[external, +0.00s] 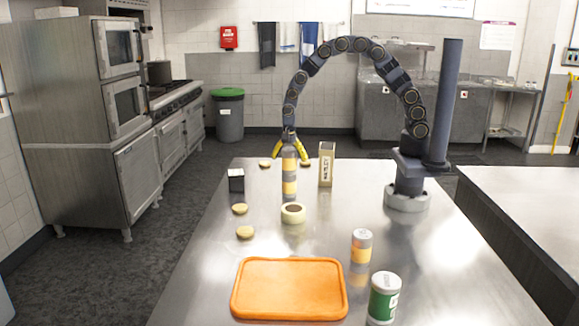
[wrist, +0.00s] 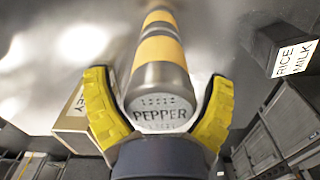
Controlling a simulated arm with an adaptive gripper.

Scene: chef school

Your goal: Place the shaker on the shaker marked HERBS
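A yellow-banded grey shaker stands upright below my gripper in the external view (external: 289,165). In the wrist view its grey lid reads PEPPER (wrist: 162,112). A second yellow band shows directly under it; I cannot tell whether that is another shaker or a reflection in the steel top. My gripper (external: 290,152) has its yellow fingers spread on both sides of the lid, open, with a gap at the right finger (wrist: 214,110). I see no HERBS marking.
A barley box (external: 326,165) stands close right of the shaker, a dark rice milk box (external: 236,181) left. Tan rounds (external: 240,209) lie left. An orange tray (external: 289,289) and green can (external: 384,298) are at the front.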

